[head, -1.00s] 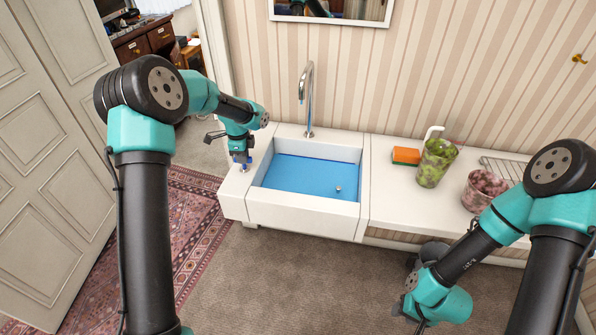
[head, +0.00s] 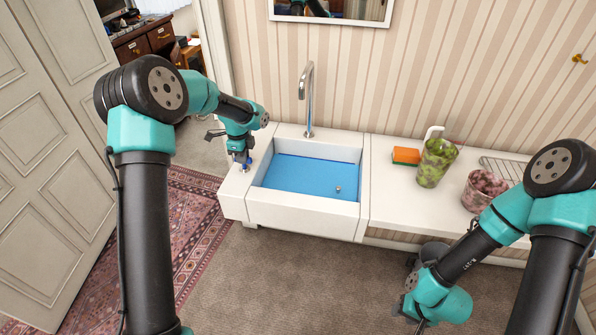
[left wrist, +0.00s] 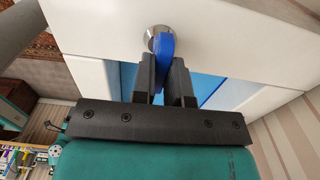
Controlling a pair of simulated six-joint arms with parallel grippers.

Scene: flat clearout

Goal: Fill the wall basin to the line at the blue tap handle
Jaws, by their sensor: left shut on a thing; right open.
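The white wall basin (head: 300,212) holds a flat sheet of blue water (head: 305,174). A small round metal drain or plug (head: 338,189) shows near its right end. The blue tap handle (left wrist: 167,48) sits on a round metal base on the basin's left ledge. My left gripper (left wrist: 166,75) is shut on the handle, which also shows in the head view (head: 247,158). My right gripper (head: 420,325) is low at the front right, away from the basin.
On the white counter (head: 398,205) right of the basin stand an orange and dark sponge (head: 406,156), a green patterned jug (head: 436,163), a pinkish marbled cup (head: 483,190) and a wire rack (head: 503,168). A mirror hangs above.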

